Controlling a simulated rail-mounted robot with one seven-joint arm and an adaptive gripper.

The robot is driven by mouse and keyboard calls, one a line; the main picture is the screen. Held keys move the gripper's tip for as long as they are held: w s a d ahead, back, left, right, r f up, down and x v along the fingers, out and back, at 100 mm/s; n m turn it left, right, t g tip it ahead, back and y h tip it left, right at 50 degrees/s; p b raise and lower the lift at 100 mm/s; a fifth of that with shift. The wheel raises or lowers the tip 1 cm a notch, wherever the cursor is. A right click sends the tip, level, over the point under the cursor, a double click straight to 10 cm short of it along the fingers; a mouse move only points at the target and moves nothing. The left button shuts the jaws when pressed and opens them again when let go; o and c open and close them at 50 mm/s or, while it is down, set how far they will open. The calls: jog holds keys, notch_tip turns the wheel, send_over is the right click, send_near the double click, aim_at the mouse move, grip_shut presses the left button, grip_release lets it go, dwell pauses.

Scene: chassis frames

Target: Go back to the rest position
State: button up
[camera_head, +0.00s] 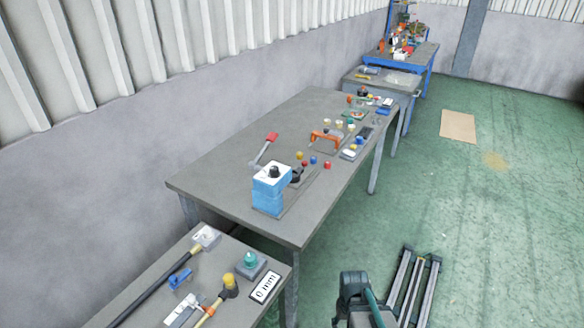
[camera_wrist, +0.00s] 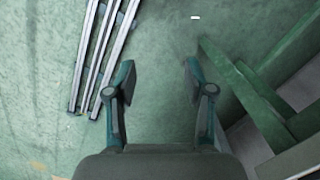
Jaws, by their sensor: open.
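My gripper (camera_wrist: 160,85) is in the wrist view with its two fingers spread wide apart. It is open and empty, and green floor (camera_wrist: 155,40) shows between the fingers. In the head view, a dark part of my arm (camera_head: 355,290) shows at the bottom, right of the tables and over the floor. The fingertips cannot be made out there. No object touches the fingers.
A long grey table (camera_head: 230,180) with a blue-and-white box (camera_head: 270,190) and small parts stands left of my arm. A nearer table (camera_head: 150,285) holds a hammer and tools. Metal rails (camera_head: 415,285) are at right. Open green floor (camera_head: 480,220) lies beyond.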

jog(key=s+f+g+b, duration=0.5)
jog(key=s+f+b, duration=0.2)
jog(key=s+f, duration=1.4)
jog(key=s, duration=0.3)
jog(key=shift+s+f+g, duration=0.15)
jog(key=shift+s+g, duration=0.15)
jog(key=shift+s, duration=0.05)
dwell(0.3)
